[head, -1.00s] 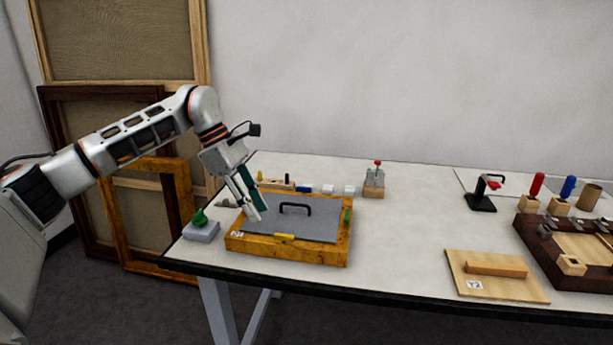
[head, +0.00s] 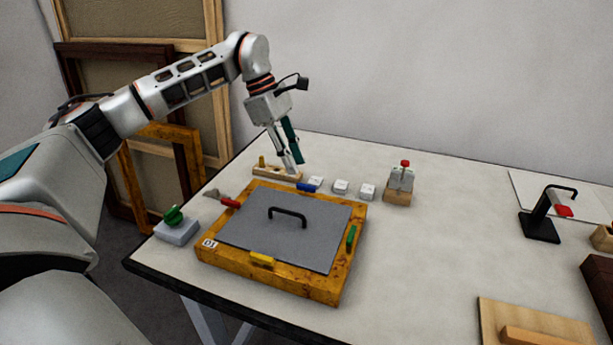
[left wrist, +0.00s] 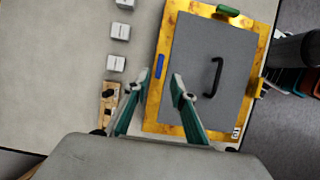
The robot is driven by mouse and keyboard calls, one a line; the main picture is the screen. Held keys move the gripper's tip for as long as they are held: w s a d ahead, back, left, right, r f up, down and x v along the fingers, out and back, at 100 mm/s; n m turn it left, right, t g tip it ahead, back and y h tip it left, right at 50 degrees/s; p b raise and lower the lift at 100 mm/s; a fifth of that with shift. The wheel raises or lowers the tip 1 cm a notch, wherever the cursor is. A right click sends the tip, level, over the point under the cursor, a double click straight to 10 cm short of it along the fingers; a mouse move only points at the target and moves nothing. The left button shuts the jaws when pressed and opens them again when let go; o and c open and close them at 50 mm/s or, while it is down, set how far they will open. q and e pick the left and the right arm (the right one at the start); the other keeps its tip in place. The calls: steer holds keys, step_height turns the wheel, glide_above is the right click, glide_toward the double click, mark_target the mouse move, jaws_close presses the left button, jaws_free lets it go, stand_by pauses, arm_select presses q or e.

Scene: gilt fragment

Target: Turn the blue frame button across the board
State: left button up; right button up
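The blue frame button (head: 308,186) sits on the far rail of the gilt frame (head: 322,286) and lies lengthwise along that rail. The grey board (head: 245,232) with a black handle (head: 288,214) fills the frame. My left gripper (head: 294,168) is above and slightly behind the blue button, apart from it. In the left wrist view the fingers (left wrist: 157,88) are spread with nothing between them, and the blue button (left wrist: 160,66) shows just beyond the tips. My right gripper is not in view.
Yellow (head: 262,259) and green (head: 351,238) buttons lie along the near and right rails. A wooden holder (head: 268,172) and white blocks (head: 340,187) stand close behind the frame. A green knob on a grey block (head: 175,226) is left.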

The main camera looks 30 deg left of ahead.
mark_target(305, 185)
arm_select(q)
steer(key=x, duration=0.4)
steer(key=shift+f+b, duration=0.2)
steer(key=shift+b, duration=0.1)
steer(key=shift+w+d+f, duration=0.15)
steer(key=shift+d+f, duration=0.15)
steer(key=shift+f, duration=0.25)
steer(key=shift+d+f, duration=0.1)
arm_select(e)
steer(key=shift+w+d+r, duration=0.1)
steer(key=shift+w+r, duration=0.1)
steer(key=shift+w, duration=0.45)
arm_select(q)
steer(key=shift+c, duration=0.4)
steer(key=c, duration=0.6)
jaws_close()
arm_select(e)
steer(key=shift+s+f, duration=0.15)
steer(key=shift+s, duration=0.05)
